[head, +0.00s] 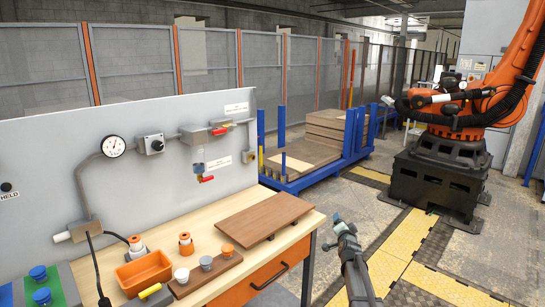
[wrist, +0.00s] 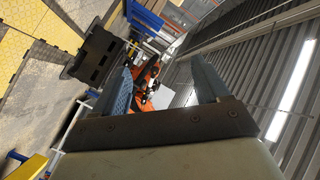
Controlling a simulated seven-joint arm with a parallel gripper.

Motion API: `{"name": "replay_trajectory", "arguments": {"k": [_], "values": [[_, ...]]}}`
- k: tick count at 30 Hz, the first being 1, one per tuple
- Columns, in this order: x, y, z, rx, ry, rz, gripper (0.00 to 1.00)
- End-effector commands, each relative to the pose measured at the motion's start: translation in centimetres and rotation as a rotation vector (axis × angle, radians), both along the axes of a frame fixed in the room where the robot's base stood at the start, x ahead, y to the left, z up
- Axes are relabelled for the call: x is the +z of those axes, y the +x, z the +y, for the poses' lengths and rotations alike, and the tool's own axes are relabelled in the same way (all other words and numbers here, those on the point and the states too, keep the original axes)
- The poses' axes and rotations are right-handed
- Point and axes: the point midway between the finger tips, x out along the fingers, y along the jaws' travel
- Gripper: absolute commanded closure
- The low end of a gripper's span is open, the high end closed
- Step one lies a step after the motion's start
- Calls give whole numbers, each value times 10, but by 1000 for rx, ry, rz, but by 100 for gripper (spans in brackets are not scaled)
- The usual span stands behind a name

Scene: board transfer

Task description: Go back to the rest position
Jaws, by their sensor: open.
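My gripper (head: 340,222) is at the lower middle of the head view, to the right of the workbench and clear of it. In the wrist view my gripper (wrist: 160,85) has its two fingers spread apart with nothing between them. A brown wooden board (head: 264,217) lies on the workbench (head: 222,213), towards its right end, apart from my gripper. The wrist view looks out at the hall and does not show the bench top.
On the bench stand an orange bin (head: 143,272) and a small wooden rack (head: 206,274) with knobs. A grey panel (head: 50,150) with a gauge rises behind. A blue cart (head: 310,170) with stacked boards and an orange robot arm (head: 500,95) stand farther back.

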Motion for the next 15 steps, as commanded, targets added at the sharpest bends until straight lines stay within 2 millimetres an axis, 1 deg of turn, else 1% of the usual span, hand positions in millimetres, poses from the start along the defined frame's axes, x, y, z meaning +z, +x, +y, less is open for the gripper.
{"name": "replay_trajectory", "arguments": {"k": [1, 2, 3, 5, 6, 8, 9, 11, 12, 14, 15], "values": [[-20, -10, -29, -37, -32, 4, 25], [-29, -15, -44, -57, -51, 1, 25], [-43, -23, -64, -82, -77, 1, 25], [-62, -36, -92, -120, -117, 1, 25], [-74, -45, -111, -145, -143, 2, 25], [-93, -60, -138, -180, -183, 4, 25], [-105, -71, -155, -203, -210, 5, 25], [-123, -88, -180, -235, -250, 10, 25], [-135, -100, -195, -256, -276, 13, 25], [-152, -118, -216, -285, -314, 20, 25], [-163, -131, -229, -303, -340, 26, 25]]}}
